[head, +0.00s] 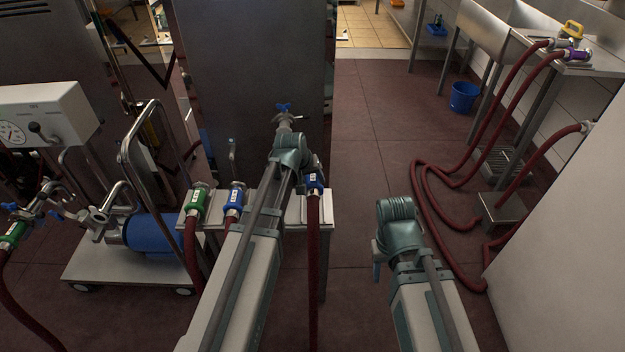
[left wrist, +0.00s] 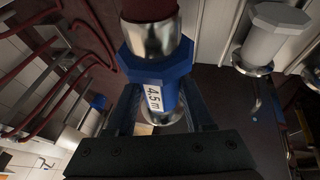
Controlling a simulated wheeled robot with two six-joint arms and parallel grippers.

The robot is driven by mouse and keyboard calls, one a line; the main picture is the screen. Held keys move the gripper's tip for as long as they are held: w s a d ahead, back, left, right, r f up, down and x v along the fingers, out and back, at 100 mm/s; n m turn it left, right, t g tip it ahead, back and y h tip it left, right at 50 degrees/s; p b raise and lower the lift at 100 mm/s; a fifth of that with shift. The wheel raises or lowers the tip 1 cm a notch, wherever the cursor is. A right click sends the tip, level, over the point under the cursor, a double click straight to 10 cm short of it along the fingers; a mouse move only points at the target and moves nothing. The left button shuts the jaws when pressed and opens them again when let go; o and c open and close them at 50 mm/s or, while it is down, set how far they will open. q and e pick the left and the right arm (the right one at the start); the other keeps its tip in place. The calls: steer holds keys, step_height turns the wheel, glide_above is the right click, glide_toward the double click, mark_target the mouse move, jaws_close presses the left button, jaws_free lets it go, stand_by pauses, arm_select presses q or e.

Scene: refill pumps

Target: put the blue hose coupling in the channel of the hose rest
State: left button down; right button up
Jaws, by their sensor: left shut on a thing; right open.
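A blue hose coupling (head: 315,183) with a white label and metal ends sits on a dark red hose that hangs straight down. In the left wrist view the blue coupling (left wrist: 148,72) reads "4.5 m" and lies between the fingers of my left gripper (left wrist: 160,112), which is shut on it. In the head view my left wrist hides most of that gripper. The coupling appears at the right end of the pale hose rest (head: 268,208); I cannot tell whether it touches it. My right gripper (head: 377,262) is open, low on the right, over the floor, apart from everything.
On the rest's left part lie a green coupling (head: 196,197) and another blue coupling (head: 236,195), with hoses hanging. A pump trolley (head: 150,235) stands left. A steel cabinet (head: 250,70) is behind. Red hoses (head: 430,215) lie on the floor at right.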

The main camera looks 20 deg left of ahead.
mark_target(312, 206)
arm_select(q)
steer(key=shift+f+b, duration=4.05)
steer(key=shift+f, duration=0.25)
steer(key=shift+c, duration=1)
jaws_free()
steer(key=shift+s, duration=0.1)
steer(key=shift+a, duration=0.1)
steer(key=shift+s+a+r+p, duration=0.1)
steer(key=shift+s+r+p, duration=0.1)
steer(key=shift+r+p, duration=0.25)
steer(key=p+v, duration=1.1)
steer(key=v, duration=0.1)
steer(key=shift+r, duration=0.45)
